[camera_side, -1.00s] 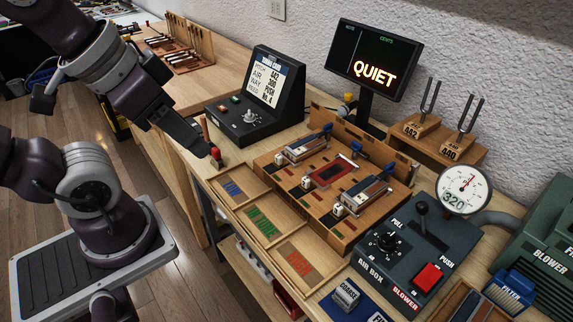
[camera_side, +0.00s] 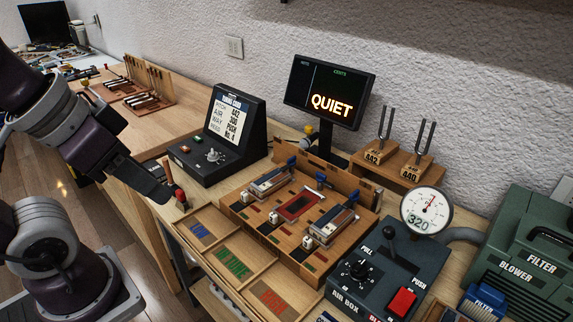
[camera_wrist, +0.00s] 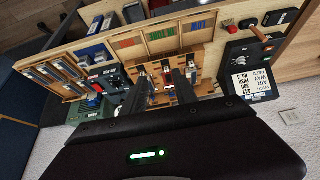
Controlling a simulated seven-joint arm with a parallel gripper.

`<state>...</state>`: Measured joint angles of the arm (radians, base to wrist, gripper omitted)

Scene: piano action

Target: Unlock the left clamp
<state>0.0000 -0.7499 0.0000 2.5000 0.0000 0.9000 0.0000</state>
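The left clamp (camera_side: 291,164), with a blue lever, stands at the left end of the wooden fixture (camera_side: 262,226). A long metal-and-wood piece lies beside it on the left bed. A middle blue lever (camera_side: 321,181) and a right blue lever (camera_side: 351,201) stand along the same fixture. I cannot tell whether the left clamp is locked. My gripper (camera_side: 163,197) is left of the fixture, apart from the clamps, beside a red-topped handle. In the wrist view, two dark fingers of my gripper (camera_wrist: 160,88) stand apart over the fixture, with nothing visibly held between them.
A console (camera_side: 222,143) stands behind left, and a screen (camera_side: 328,92) reading QUIET behind. The red-topped handle (camera_side: 181,194) is close to my gripper. Trays with coloured strips (camera_side: 232,262) lie in front. Tuning forks (camera_side: 403,160), an air box (camera_side: 365,275) and a gauge (camera_side: 426,209) are right.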

